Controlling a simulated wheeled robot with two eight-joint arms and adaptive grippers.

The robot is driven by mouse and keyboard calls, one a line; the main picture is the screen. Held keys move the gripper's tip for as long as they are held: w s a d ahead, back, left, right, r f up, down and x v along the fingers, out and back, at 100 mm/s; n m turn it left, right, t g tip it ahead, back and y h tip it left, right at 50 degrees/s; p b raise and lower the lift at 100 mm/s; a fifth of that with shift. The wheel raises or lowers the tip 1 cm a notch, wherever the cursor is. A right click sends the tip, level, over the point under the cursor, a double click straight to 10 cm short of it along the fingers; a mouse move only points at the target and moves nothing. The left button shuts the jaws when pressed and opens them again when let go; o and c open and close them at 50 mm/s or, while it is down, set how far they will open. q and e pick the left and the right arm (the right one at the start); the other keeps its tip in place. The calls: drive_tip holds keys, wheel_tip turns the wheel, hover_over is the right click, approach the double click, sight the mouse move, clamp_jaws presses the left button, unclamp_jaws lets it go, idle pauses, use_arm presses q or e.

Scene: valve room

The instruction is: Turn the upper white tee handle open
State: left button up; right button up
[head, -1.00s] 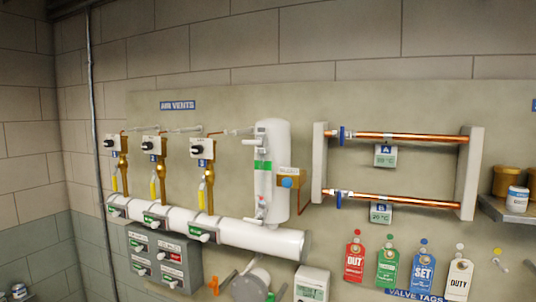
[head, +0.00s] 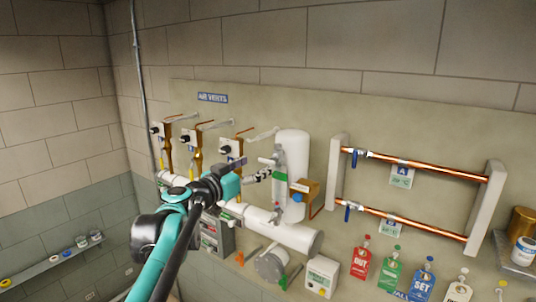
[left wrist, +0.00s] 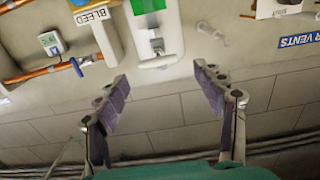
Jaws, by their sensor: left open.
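The white cylinder (head: 293,150) stands upright on the wall panel, with a green label on its front. The upper white tee handle (head: 267,161) sticks out near its top; in the left wrist view, which is upside down, the handle (left wrist: 158,62) shows as a pale bar just beyond my fingertips. My right gripper is out of view.
A thick white pipe (head: 275,228) runs below the cylinder, partly behind my left arm. Air vents with yellow levers are to the left. Hanging tags are lower right.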

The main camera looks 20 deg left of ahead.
sight(265, 160)
use_arm(q)
drive_tip(key=p+x, duration=0.1)
drive_tip(key=x, duration=0.4)
drive_tip(key=shift+w+d, duration=0.25)
drive_tip(key=shift+w, duration=0.1)
drive_tip(key=shift+a, duration=0.1)
drive_tip(key=shift+s, duration=0.1)
drive_tip(key=c, duration=1.2)
